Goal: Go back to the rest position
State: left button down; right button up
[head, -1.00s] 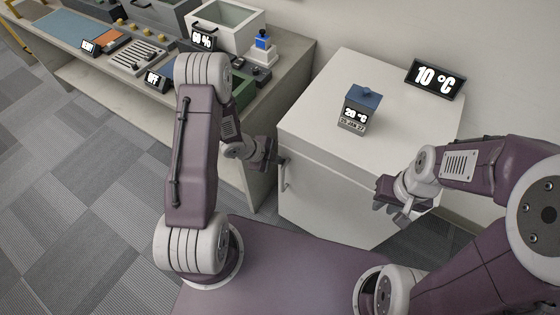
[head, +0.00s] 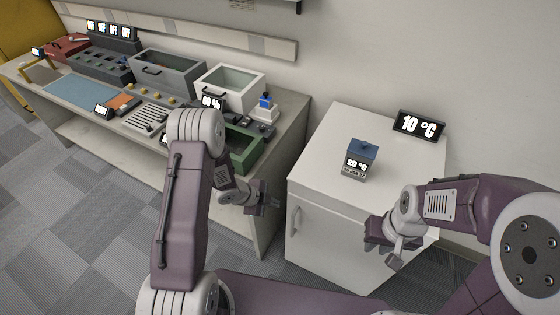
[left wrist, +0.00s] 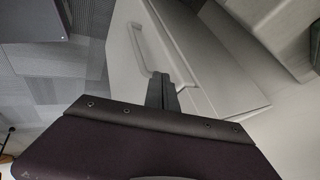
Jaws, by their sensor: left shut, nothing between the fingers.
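My left gripper (head: 268,198) is shut and empty, in front of the bench end and just left of the white cabinet (head: 330,222) in the head view. In the left wrist view its closed fingers (left wrist: 161,92) stand before the cabinet front and its handle (left wrist: 150,50); I cannot tell how close they are. My right gripper (head: 383,240) hangs in front of the cabinet's right side. Its fingers are seen at an angle, and their gap is unclear. I see nothing held in it.
A small display box with a blue top (head: 362,150) and a 10 °C display (head: 418,126) stand on the cabinet. The bench (head: 120,150) at left carries a green tray (head: 245,162), a white bin (head: 232,85) and several devices. Grey floor (head: 70,220) at left is clear.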

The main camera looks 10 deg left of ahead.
pick_arm(q)
jog(key=s+a+r+n+y, duration=0.2)
jog(key=a+r+n+y, duration=0.3)
jog(key=a+r+n, duration=0.25)
jog(key=s+d+r+n+g, duration=0.1)
jog(key=s+r+n, duration=0.3)
jog(key=s+n, duration=0.2)
jog(key=s+d+r+n+g, duration=0.1)
jog(key=s+r+n, duration=0.3)
jog(key=s, duration=0.4)
jog(key=shift+s+n+g, duration=0.3)
jog(key=shift+n+g, duration=0.5)
jog(key=shift+n, duration=0.05)
